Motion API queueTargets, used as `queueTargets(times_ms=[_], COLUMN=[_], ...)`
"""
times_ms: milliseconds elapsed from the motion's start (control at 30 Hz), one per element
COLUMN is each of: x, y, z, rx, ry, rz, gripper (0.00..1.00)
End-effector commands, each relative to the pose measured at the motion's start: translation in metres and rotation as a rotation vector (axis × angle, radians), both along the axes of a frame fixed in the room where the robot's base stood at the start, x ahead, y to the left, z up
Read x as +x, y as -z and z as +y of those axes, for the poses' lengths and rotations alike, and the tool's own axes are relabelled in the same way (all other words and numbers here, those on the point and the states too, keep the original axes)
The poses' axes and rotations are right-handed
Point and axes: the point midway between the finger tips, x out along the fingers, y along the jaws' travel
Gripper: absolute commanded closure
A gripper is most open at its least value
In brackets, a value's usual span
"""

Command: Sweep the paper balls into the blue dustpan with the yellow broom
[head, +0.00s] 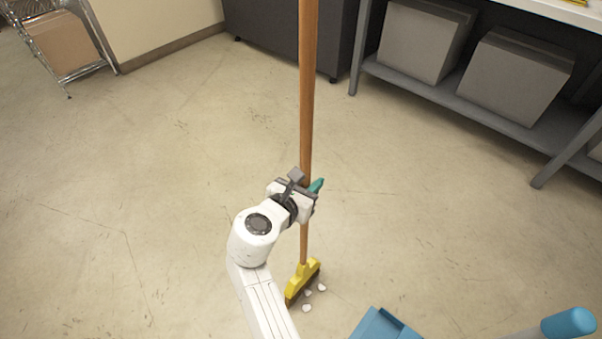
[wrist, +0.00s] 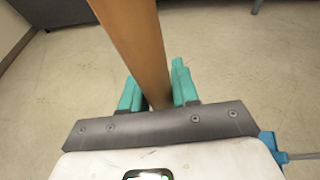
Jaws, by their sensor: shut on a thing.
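My gripper (head: 311,186) is shut on the wooden handle of the yellow broom (head: 304,277). In the wrist view my teal fingers (wrist: 157,92) stand on both sides of the brown handle (wrist: 137,40). The handle rises nearly upright past the top of the head view. The broom's yellow head is low on the floor, just beyond my arm. The blue dustpan (head: 379,325) is at the bottom edge, right of the balls, and partly cut off.
A grey shelf bench (head: 458,97) with grey boxes (head: 515,72) stands at the back right. A dark cabinet (head: 272,27) is at the back, and a wire rack with a cardboard box (head: 62,42) at the far left. A blue-ended cylinder (head: 567,323) shows at bottom right. The middle floor is clear.

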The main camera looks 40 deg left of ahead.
Motion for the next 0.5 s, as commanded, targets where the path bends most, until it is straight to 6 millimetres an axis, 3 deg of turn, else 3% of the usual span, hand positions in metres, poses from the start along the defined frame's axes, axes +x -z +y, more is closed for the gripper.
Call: queueTargets(times_ms=[500], x=[-0.001], y=[-0.003], z=[-0.04], rx=[0.001], ry=[0.001], rz=[-0.003], gripper=[1.0])
